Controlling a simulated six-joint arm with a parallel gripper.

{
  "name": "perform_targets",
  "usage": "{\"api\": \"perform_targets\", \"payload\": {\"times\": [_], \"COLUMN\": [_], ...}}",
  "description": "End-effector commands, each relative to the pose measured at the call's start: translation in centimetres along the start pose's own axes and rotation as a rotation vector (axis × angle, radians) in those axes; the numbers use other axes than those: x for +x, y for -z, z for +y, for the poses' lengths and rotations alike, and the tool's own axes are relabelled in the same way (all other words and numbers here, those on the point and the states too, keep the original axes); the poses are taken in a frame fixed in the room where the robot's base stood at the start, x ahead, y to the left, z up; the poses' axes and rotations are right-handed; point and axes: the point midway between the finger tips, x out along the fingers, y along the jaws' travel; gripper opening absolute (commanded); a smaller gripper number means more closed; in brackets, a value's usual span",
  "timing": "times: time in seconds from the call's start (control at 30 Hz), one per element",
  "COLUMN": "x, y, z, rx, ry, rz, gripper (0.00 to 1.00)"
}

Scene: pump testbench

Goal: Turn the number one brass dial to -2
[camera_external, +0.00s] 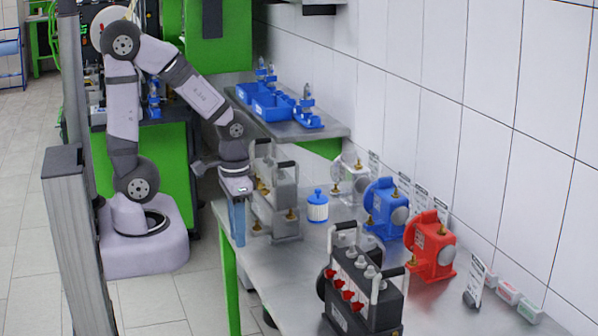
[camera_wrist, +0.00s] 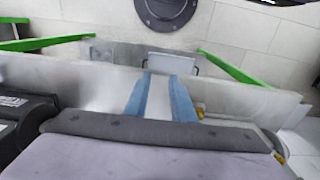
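The dial numbers and settings are too small to read. My gripper (camera_external: 238,240) points down at the bench's left edge, just left of the grey unit and apart from the dials. In the wrist view its two blue fingers (camera_wrist: 162,85) have a pale gap between them, with nothing held. Small brass parts (camera_wrist: 200,113) show right of the fingers, partly hidden by the grey wrist body.
A black unit with red knobs (camera_external: 350,290) stands in front. Blue (camera_external: 385,208) and red (camera_external: 430,245) pumps stand near the wall. A blue-and-white canister (camera_external: 317,206) is right of the grey unit. Blue trays (camera_external: 270,105) sit behind. Open floor lies left of the bench.

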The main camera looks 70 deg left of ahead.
Motion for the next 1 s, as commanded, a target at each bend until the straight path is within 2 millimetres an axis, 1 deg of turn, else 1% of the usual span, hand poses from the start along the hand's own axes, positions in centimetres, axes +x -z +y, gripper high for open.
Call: {"api": "perform_targets", "payload": {"times": [0.17, 0.37, 0.5, 0.67, 0.77, 0.87, 0.97, 1.0], "x": [0.2, 1.3, 2.1, 2.4, 2.1, 1.6, 0.8, 0.4], "y": [-0.1, -0.7, -0.9, -0.1, 0.9, 2.1, 3.3, 3.7], "z": [-0.3, -1.4, -2.5, -3.8, -5.0, -6.9, -9.5, -10.7], "rx": [-0.015, -0.098, -0.192, -0.298, -0.355, -0.406, -0.447, -0.461], "ry": [-0.010, -0.090, -0.222, -0.430, -0.562, -0.688, -0.791, -0.824], "rz": [-0.012, -0.077, -0.123, -0.109, -0.048, 0.051, 0.186, 0.249], "gripper": [0.33, 0.33, 0.33, 0.33, 0.33, 0.33, 0.33, 0.33]}}
